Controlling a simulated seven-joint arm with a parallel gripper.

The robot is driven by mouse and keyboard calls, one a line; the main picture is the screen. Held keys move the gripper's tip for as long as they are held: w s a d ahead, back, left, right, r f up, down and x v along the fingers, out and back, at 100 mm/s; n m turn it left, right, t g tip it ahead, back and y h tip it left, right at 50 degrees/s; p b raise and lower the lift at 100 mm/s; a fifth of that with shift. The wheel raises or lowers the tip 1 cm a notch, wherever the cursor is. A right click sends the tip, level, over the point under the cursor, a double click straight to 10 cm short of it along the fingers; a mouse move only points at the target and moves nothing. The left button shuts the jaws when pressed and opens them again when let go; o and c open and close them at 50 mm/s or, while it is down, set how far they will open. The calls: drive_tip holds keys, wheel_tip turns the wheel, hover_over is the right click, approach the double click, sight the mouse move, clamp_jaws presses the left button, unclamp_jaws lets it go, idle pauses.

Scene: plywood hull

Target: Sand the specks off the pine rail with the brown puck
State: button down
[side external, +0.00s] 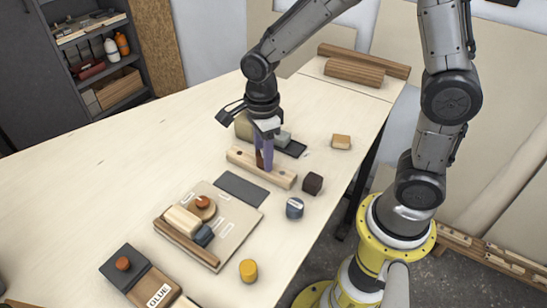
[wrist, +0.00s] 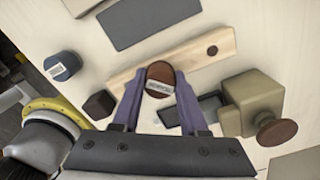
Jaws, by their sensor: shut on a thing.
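The pine rail (side external: 281,178) lies on the pale table; it also shows in the wrist view (wrist: 190,59). One dark round speck (wrist: 212,50) shows on its top toward the right end in the wrist view. My gripper (side external: 265,160) is over the rail, its purple fingers pointing down. In the wrist view the fingers are shut on the brown puck (wrist: 159,72), which carries a pale label. The puck overlaps the rail's left half there; I cannot tell whether it touches the wood. The fingers and puck hide part of the rail.
A dark grey mat (side external: 240,188) lies in front of the rail. A dark cube (side external: 312,183) and a blue cylinder (side external: 294,208) stand near its right end. A black tray (wrist: 207,108) and an olive box (wrist: 254,93) sit behind.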

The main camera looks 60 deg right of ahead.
sight(234, 150)
drive_tip(key=shift+w, duration=4.2)
drive_tip(key=shift+w+r, duration=0.15)
drive_tip(key=shift+r, duration=0.05)
wheel_tip(234, 150, up, 2)
drive_tip(key=shift+r, duration=3)
drive_tip(key=shift+s, duration=0.2)
